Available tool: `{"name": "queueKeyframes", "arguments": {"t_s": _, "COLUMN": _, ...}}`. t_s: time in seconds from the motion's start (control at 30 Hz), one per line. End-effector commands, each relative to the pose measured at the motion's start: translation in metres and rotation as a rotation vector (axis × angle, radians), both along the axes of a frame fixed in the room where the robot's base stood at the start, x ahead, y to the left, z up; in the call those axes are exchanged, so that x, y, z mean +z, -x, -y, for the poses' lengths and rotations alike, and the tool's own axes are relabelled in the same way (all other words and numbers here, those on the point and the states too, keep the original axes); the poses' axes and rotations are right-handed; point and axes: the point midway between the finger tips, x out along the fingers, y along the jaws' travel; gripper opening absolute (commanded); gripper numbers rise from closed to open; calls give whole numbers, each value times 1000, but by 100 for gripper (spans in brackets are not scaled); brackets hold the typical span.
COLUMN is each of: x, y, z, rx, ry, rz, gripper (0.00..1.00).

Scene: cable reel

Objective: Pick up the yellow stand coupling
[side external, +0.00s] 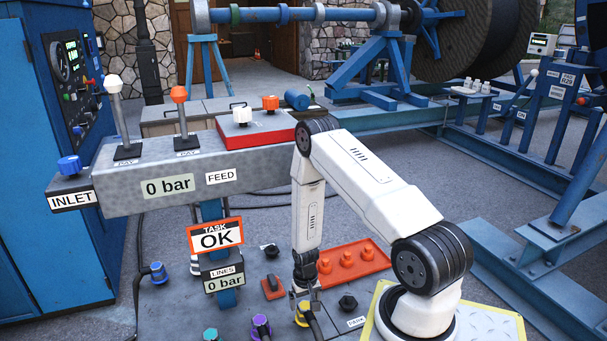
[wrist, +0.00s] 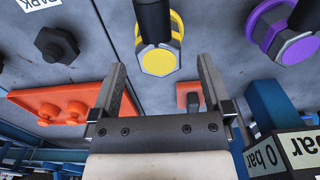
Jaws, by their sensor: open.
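My gripper (side external: 305,296) points down just above the coupling. In the wrist view my gripper (wrist: 162,66) is open, with one finger on each side of the coupling's image and nothing held. I cannot tell whether the fingers touch it.
A purple coupling (side external: 261,327) stands left of the yellow one, and a black hex part (side external: 348,302) stands right. An orange tray (side external: 375,262) with several orange caps lies behind. A small red-orange block (side external: 272,288) and the LINES display (side external: 222,273) are left of my gripper.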

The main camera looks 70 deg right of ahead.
Motion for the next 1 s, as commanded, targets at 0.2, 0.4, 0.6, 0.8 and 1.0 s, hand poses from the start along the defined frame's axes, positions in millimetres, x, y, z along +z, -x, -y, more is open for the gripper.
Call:
{"name": "queueKeyframes", "arguments": {"t_s": 0.2, "x": -2, "y": 0, "z": 0, "rx": 0, "ry": 0, "rz": 0, "gripper": 100}}
{"name": "queueKeyframes", "arguments": {"t_s": 0.4, "x": -14, "y": 1, "z": 0, "rx": 0, "ry": -1, "rz": -1, "gripper": 100}}
{"name": "queueKeyframes", "arguments": {"t_s": 0.6, "x": -33, "y": 1, "z": 1, "rx": 0, "ry": -1, "rz": -1, "gripper": 100}}
{"name": "queueKeyframes", "arguments": {"t_s": 0.8, "x": -48, "y": 1, "z": 1, "rx": 0, "ry": -1, "rz": -1, "gripper": 100}}
{"name": "queueKeyframes", "arguments": {"t_s": 1.0, "x": -52, "y": 0, "z": 1, "rx": 0, "ry": 0, "rz": 0, "gripper": 100}}
